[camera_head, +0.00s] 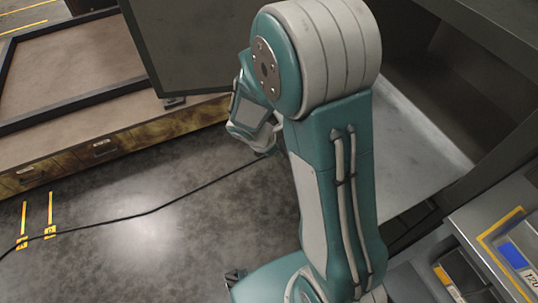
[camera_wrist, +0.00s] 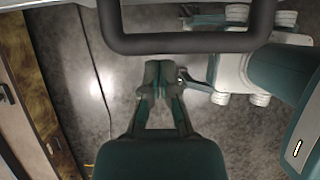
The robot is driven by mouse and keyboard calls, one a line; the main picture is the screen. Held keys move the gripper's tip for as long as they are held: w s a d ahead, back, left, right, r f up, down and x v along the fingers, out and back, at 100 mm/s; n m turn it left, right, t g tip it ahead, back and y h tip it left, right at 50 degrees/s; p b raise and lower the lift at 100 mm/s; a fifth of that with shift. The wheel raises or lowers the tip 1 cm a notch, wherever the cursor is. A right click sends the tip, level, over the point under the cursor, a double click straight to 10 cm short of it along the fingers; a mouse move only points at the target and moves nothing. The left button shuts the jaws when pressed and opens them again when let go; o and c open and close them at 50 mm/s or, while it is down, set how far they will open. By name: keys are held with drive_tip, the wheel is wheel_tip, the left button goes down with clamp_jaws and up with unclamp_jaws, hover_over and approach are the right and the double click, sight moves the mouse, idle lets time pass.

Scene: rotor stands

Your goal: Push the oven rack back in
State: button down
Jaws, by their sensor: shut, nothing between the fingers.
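My gripper (camera_wrist: 158,75) is shut and empty in the wrist view. A thick dark bar like a handle (camera_wrist: 190,42) crosses the top of that view, just beyond the fingertips, with a gap visible between them. I cannot tell whether this bar belongs to the oven rack. In the head view a flat grey surface (camera_head: 425,135), possibly the rack, lies inside a dark open housing at the right. My arm hides its left part.
A large dark panel (camera_head: 185,45) stands upright behind my arm. A wooden low cabinet (camera_head: 95,150) with drawers is at the left. A black cable (camera_head: 150,212) crosses the open grey floor. A bench with labelled bins (camera_head: 500,245) is at lower right.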

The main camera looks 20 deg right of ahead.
sight(382, 116)
idle(0.4)
drive_tip(key=w+d, duration=0.1)
drive_tip(key=d, duration=1.1)
drive_tip(key=w+d, duration=0.1)
drive_tip(key=d, duration=1.2)
drive_tip(key=w+d, duration=0.1)
drive_tip(key=d, duration=1.1)
drive_tip(key=shift+d, duration=0.35)
